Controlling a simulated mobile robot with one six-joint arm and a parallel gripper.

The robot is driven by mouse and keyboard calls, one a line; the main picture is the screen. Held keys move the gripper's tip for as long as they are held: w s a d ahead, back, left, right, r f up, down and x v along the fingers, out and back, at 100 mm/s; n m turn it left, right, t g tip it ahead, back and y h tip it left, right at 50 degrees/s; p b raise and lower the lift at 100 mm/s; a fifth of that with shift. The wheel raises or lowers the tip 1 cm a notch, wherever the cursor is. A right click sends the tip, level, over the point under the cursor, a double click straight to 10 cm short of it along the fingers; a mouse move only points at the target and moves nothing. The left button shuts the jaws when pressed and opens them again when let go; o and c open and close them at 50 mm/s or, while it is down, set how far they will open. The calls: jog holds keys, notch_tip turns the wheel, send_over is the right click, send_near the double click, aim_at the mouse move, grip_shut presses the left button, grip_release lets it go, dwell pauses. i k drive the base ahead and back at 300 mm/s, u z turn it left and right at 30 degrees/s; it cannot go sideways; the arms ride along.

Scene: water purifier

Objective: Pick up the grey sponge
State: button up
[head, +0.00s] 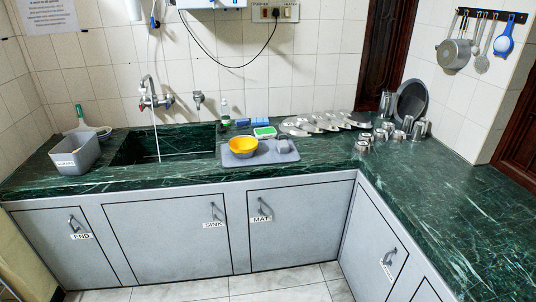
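A small light grey block-like item (282,146) sits on the right part of the grey mat (291,157), on the green counter. It looks like the grey sponge, but it is too small to be sure. A yellow bowl (243,145) stands on the left part of the same mat, apart from the grey item. A green and white sponge-like block (264,132) lies behind the mat. Small blue blocks (260,121) lie farther back near the wall. My gripper is not in view.
The sink (165,150) with a tap (153,97) is left of the mat. A grey bin (75,154) stands at the far left. Steel plates (312,123) and cups (381,136) are to the right. The right counter's front part is clear. Cabinets front the counter.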

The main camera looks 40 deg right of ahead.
aim_at(283, 146)
jog(key=z, duration=0.15)
jog(key=i, duration=0.95)
jog(key=u, duration=0.15)
jog(key=k, duration=0.9)
jog(key=z, duration=0.2)
jog(key=i, duration=0.4)
jog(key=u, duration=0.05)
